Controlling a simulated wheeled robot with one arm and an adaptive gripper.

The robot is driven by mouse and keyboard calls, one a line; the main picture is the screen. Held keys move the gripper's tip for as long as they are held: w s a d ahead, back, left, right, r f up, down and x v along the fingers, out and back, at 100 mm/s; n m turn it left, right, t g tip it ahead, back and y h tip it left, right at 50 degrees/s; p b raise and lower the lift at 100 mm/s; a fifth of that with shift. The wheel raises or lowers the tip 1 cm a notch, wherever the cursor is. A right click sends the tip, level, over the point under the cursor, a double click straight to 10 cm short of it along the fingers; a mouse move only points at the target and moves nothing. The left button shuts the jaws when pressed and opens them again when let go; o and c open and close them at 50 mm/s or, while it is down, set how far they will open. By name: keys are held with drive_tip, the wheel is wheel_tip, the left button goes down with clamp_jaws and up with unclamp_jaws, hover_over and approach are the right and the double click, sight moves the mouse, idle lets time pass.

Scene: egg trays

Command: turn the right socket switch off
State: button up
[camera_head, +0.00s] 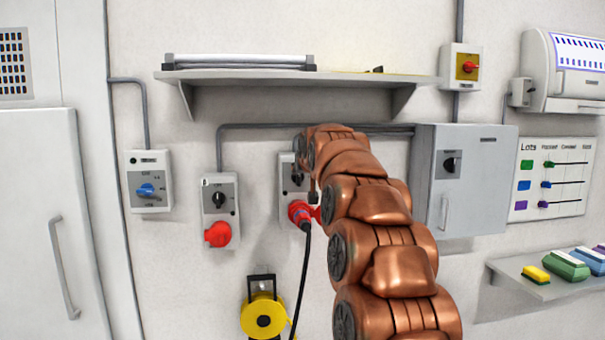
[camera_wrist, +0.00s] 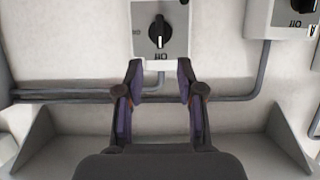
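The right socket (camera_head: 286,206) is a grey box on the wall, partly hidden by my copper arm in the head view. A red plug (camera_head: 300,213) with a black cable sits in it. Its black switch knob (camera_wrist: 159,31) shows in the upside-down wrist view. The knob stands vertical, with a pale mark at the end towards the "Off" label (camera_wrist: 160,57). My gripper (camera_wrist: 160,75) is open and empty. Its two fingers are apart, level with the label edge of the switch plate. The knob lies beyond the fingertips, between their lines. I cannot tell the exact gap.
The left socket (camera_head: 220,208), with a red cover, hangs beside it. A blue-knob box (camera_head: 148,182) is farther left. A shelf (camera_head: 240,76) runs above. A grey cabinet (camera_head: 478,180) stands right of my arm. A yellow cable reel (camera_head: 262,316) hangs below.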

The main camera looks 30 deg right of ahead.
drive_tip(key=shift+s+a+r, duration=0.2)
drive_tip(key=shift+s+a, duration=0.05)
drive_tip(key=shift+s, duration=0.35)
drive_tip(key=s+a+f+n+g+y, duration=0.35)
drive_tip(key=s+a+f+g, duration=0.25)
drive_tip(key=s+a+f, duration=1.25)
drive_tip(key=s+a+f+g, duration=0.2)
drive_tip(key=s+f, duration=0.4)
drive_tip(key=s, duration=0.4)
drive_tip(key=s+a+f+g+y, duration=0.1)
drive_tip(key=s+a+f+g, duration=0.2)
drive_tip(key=s, duration=0.8)
drive_tip(key=s+a+f+g+y, duration=0.1)
drive_tip(key=s+a+f+g, duration=0.2)
drive_tip(key=s+a+f, duration=0.3)
drive_tip(key=s+f+n, duration=0.1)
drive_tip(key=s+f, duration=0.2)
drive_tip(key=s, duration=0.1)
drive_tip(key=shift+s+f, duration=0.2)
drive_tip(key=shift+s, duration=0.05)
drive_tip(key=shift+a, duration=0.1)
